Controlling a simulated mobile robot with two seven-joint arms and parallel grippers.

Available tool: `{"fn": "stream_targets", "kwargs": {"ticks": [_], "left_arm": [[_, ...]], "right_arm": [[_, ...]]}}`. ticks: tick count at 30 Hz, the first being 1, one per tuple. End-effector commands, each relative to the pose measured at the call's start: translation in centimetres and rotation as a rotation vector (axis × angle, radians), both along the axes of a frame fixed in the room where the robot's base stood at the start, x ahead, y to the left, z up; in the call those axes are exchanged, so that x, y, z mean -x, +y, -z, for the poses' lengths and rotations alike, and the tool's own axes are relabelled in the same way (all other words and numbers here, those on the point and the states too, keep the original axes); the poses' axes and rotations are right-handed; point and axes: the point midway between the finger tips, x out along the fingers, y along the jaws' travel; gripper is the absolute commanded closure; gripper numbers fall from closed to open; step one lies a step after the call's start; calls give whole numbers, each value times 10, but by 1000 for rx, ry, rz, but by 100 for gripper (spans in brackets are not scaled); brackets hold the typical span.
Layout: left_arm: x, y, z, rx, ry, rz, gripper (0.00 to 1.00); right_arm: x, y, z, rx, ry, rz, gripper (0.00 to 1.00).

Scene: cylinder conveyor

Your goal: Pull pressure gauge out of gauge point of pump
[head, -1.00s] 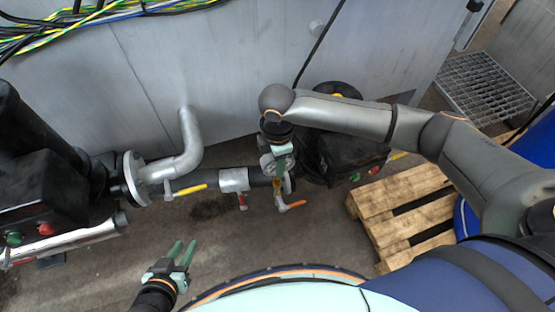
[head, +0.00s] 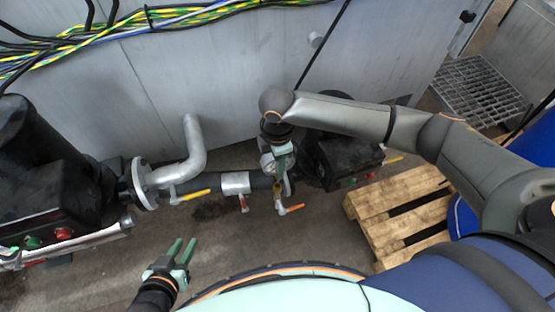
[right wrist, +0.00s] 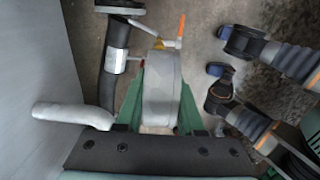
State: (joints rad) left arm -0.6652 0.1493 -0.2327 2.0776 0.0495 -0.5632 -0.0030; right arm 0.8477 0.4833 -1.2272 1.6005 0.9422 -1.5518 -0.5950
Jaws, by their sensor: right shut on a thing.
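The pressure gauge (head: 267,164) is a pale round disc, seen beside my right gripper in the head view. My right gripper (head: 280,178) points down over the pump's pipe. In the right wrist view its green fingers (right wrist: 161,88) are shut on the grey-white gauge (right wrist: 158,100), one on each side. A brass fitting (right wrist: 159,45) with an orange-handled valve (right wrist: 180,30) lies just beyond the gauge; whether the two still join cannot be told. The dark pump (head: 345,158) stands right of the gripper. My left gripper (head: 181,250) is open and empty, low at the left.
A grey pipe (head: 185,160) with a yellow-handled valve (head: 194,195) runs left to another black machine (head: 55,190). A grey cabinet wall (head: 235,75) stands close behind. A wooden pallet (head: 395,215) lies at the right. The floor in front is open.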

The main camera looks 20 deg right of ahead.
Motion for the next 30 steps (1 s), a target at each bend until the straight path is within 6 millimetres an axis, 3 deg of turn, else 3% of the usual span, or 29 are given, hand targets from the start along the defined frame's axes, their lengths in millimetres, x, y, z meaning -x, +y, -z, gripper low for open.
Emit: {"fn": "stream_targets", "kwargs": {"ticks": [3,11,21,30], "left_arm": [[0,0,-14,0,0,0,70],[0,0,-21,0,0,0,70],[0,0,-47,0,0,0,70],[0,0,-46,0,0,0,70]], "right_arm": [[0,0,-13,-1,0,0,100],[0,0,-17,-1,0,0,100],[0,0,-39,-1,0,0,100],[0,0,-39,-1,-1,0,100]]}}
